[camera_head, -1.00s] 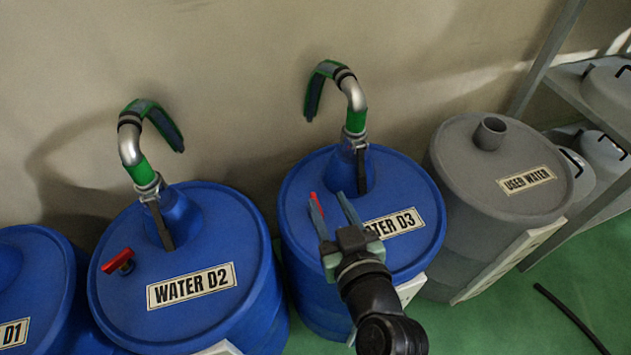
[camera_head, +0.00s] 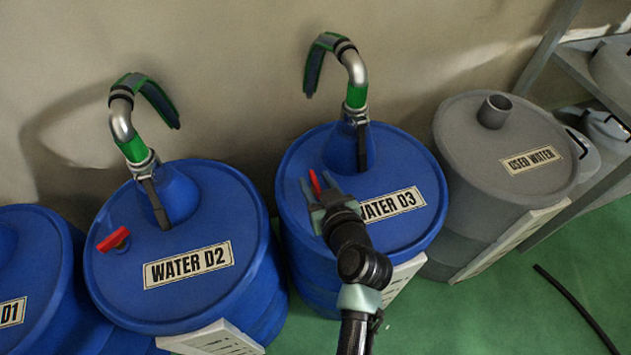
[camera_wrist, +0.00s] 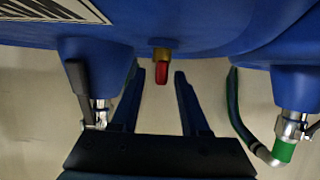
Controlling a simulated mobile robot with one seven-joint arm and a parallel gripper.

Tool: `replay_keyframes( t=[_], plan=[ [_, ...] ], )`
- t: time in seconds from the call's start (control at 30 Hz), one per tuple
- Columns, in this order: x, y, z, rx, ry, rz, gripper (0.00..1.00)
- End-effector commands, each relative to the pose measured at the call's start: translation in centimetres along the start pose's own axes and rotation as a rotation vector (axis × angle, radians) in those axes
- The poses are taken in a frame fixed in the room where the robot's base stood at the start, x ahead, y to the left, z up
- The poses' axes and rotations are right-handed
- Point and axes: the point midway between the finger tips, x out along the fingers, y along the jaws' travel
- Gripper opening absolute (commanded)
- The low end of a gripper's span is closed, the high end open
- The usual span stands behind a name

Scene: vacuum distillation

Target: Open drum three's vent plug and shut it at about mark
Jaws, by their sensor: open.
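Drum three (camera_head: 420,165) is the blue drum labelled WATER D3, with a metal and green pipe (camera_head: 357,95) on its neck. Its red vent plug (camera_head: 315,182) shows between my fingers in the head view. In the wrist view the red plug handle (camera_wrist: 161,73) sits on a brass base (camera_wrist: 161,54) on the lid. My gripper (camera_head: 320,185) is open over the drum's left part. In the wrist view its two fingers (camera_wrist: 157,78) stand on either side of the red handle, with gaps on both sides. No mark is readable on the plug.
Blue drum WATER D2 (camera_head: 236,215) with its own red plug (camera_head: 113,240) stands to the left, and D1 (camera_head: 45,270) beyond it. A grey USED WATER drum (camera_head: 470,150) stands to the right beside a shelf (camera_head: 570,65). A black hose (camera_head: 575,308) lies on the green floor.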

Motion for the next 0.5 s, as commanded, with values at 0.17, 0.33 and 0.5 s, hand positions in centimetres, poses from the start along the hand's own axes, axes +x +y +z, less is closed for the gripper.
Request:
replay_keyframes(
  t=[0.17,0.33,0.5],
  plan=[
    [0.91,0.00,-0.02,0.000,0.000,0.000,0.45],
    [0.96,-0.01,-0.06,0.000,0.000,0.000,0.45],
    [0.94,-0.01,-0.05,0.000,0.000,0.000,0.31]
  ],
)
